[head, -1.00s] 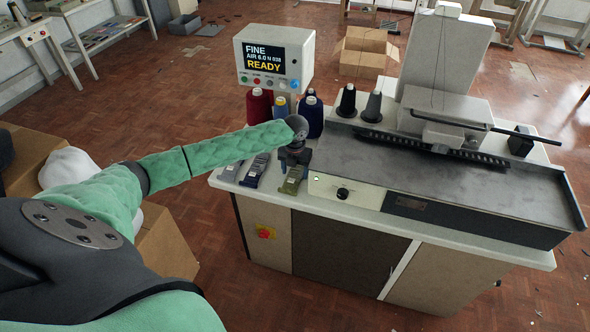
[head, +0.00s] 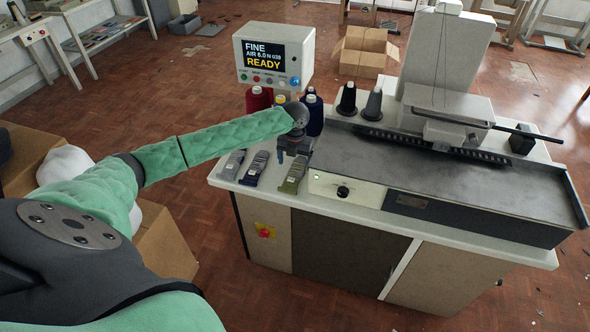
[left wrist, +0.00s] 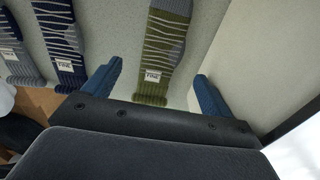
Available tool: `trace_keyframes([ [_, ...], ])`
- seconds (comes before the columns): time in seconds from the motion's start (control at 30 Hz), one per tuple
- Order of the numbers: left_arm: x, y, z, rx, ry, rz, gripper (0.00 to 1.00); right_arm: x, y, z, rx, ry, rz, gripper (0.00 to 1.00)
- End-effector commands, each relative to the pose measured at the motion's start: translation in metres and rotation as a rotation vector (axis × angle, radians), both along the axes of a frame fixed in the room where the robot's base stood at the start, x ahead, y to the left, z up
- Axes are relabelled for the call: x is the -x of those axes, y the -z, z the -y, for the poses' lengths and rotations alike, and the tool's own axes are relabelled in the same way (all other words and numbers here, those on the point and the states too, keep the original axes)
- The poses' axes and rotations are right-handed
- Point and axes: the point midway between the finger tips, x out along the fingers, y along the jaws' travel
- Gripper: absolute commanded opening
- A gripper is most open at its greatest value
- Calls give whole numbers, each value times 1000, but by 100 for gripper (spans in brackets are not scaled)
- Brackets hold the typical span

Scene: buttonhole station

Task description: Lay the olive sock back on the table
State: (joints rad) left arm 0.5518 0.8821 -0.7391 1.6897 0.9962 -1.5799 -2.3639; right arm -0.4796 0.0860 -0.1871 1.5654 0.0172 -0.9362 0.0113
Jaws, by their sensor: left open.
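The olive sock (head: 293,174) lies flat on the pale table top (head: 226,174), at the right end of a row of socks and beside the machine. In the left wrist view the olive sock (left wrist: 163,48) has grey patches, pale stripes and a white label, with its ribbed cuff toward me. My left gripper (left wrist: 158,72) is open, its two blue fingers apart on either side of the sock's line, with nothing between them. In the head view my left gripper (head: 293,148) is above the table behind the sock, partly hidden by its own wrist.
A navy sock (head: 256,168) and a grey sock (head: 232,165) lie left of the olive one. Thread cones (head: 312,112) stand behind my gripper. The machine's front panel (head: 345,188) rises close on the right. The display (head: 270,58) reads READY.

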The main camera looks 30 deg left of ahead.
Motion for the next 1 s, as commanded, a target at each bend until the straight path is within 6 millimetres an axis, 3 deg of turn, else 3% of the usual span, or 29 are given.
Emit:
trace_keyframes([
  [0.2, -1, -41, -1, -1, 0, 4, 84, -2, -25, -5, -7, 3, -16, 0],
  [0.43, -1, -71, 0, 1, 0, 2, 84, -8, -50, -10, -12, 4, -21, 0],
  [1.0, 0, -81, 0, 0, 0, 0, 84, -10, -58, -12, -14, 4, -23, 0],
])
